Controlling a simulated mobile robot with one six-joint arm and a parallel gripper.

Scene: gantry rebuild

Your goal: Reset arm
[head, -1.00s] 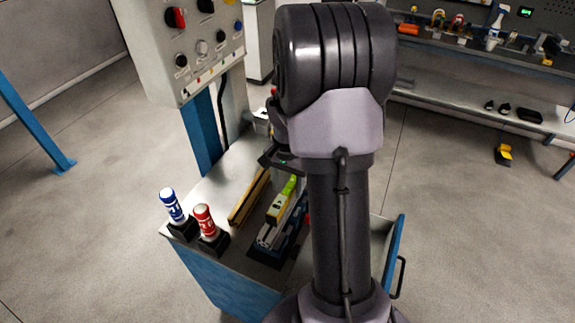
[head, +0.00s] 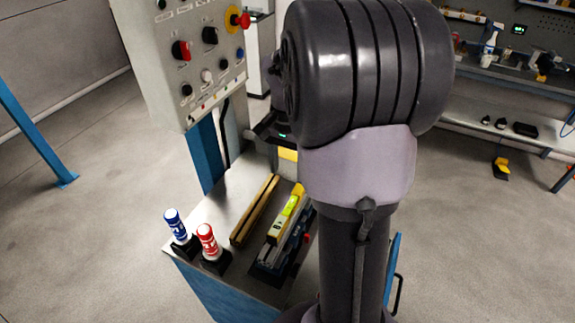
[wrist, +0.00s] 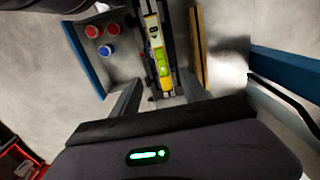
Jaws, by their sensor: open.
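My gripper (wrist: 160,88) is open and empty in the wrist view, its two dark fingers apart above the cart. A yellow-green spirit level (wrist: 160,58) shows beyond and between the fingers, apart from them. In the head view my gripper (head: 272,132) is partly hidden behind my large dark arm links, near the control panel's post. There the spirit level (head: 289,215) lies on a dark holder on the cart top (head: 228,195).
A wooden strip (head: 255,210) lies beside the level. A control panel (head: 185,75) overhangs the cart's back left. A workbench (head: 500,125) stands behind right; open floor surrounds the cart.

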